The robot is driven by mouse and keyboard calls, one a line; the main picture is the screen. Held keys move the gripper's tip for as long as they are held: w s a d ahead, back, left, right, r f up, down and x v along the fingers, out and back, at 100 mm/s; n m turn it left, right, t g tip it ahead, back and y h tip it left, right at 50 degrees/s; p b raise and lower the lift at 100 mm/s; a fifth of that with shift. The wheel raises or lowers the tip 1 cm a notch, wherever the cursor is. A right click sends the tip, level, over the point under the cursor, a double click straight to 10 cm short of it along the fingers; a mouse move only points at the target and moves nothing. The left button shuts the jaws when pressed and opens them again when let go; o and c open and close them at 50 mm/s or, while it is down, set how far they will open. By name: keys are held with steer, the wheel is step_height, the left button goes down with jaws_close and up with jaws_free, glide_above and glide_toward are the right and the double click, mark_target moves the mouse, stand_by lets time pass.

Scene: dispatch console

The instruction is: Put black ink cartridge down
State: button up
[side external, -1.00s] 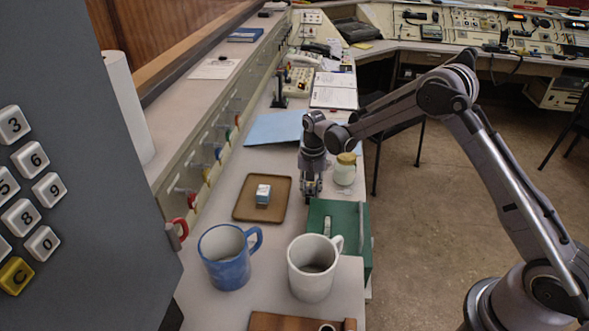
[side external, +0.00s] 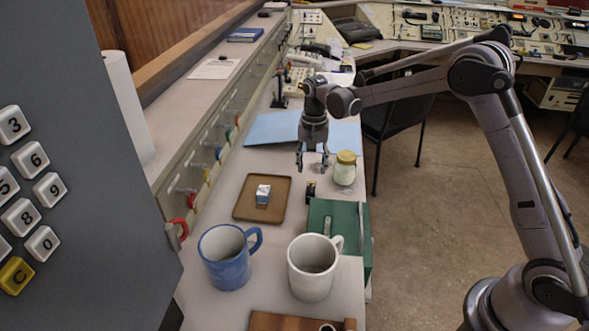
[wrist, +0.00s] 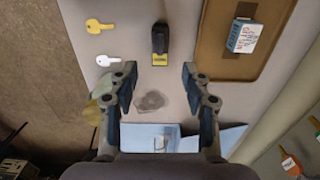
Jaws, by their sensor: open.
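The black ink cartridge (side external: 310,190) rests on the counter between the brown tray and the green box. In the wrist view the cartridge (wrist: 160,40) is black with a yellow end. My gripper (side external: 312,167) is open and empty above the counter, a little above and beyond the cartridge in the side view. In the wrist view my gripper's fingers (wrist: 158,76) are spread wide, and the cartridge lies ahead of their tips, apart from them.
The brown tray (side external: 240,208) holds a small blue-and-white box (side external: 263,194). A lidded jar (side external: 345,170) stands close right of my gripper. The green box (side external: 335,215), blue mug (side external: 226,262) and white mug (side external: 311,270) are nearer.

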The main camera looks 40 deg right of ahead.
mark_target(312, 184)
steer(key=s+r+n+t, duration=0.4)
steer(key=s+r, duration=0.9)
steer(key=r, duration=0.2)
steer(key=s+f+n+t, duration=0.1)
steer(key=s+n, duration=0.1)
steer(key=s, duration=0.4)
steer(key=s+a+f+n+t, duration=0.1)
steer(key=s+n+t, duration=0.1)
steer(key=s, duration=0.5)
steer(key=shift+s+a+f+n, duration=0.15)
steer(key=shift+f+n, duration=0.1)
steer(key=shift+n, duration=0.25)
